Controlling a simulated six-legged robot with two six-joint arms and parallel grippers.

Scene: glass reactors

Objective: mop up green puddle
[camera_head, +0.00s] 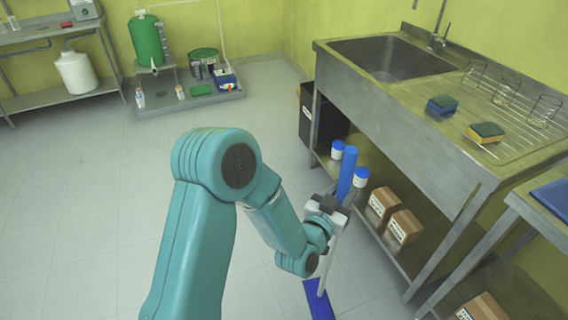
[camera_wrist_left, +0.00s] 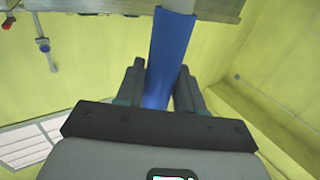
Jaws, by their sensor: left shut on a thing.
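The mop has a blue handle (camera_head: 347,172), a pale pole and a flat blue head (camera_head: 319,299), which is low by the floor right of my arm; I cannot tell if it touches. My left gripper (camera_head: 331,207) is shut on the mop below the top of its blue handle. In the left wrist view the blue handle (camera_wrist_left: 172,50) runs between the two dark fingers of my left gripper (camera_wrist_left: 159,82). No green puddle stands out on the open floor; a small flat green patch (camera_head: 201,90) lies on the low grey platform at the back. My right gripper is out of view.
A steel sink bench (camera_head: 400,130) with sponges and glassware stands right, close to the mop. Its lower shelf holds boxes (camera_head: 404,226) and blue-lidded jars (camera_head: 361,178). A green barrel (camera_head: 146,41) stands on the platform (camera_head: 188,101). The left floor is clear.

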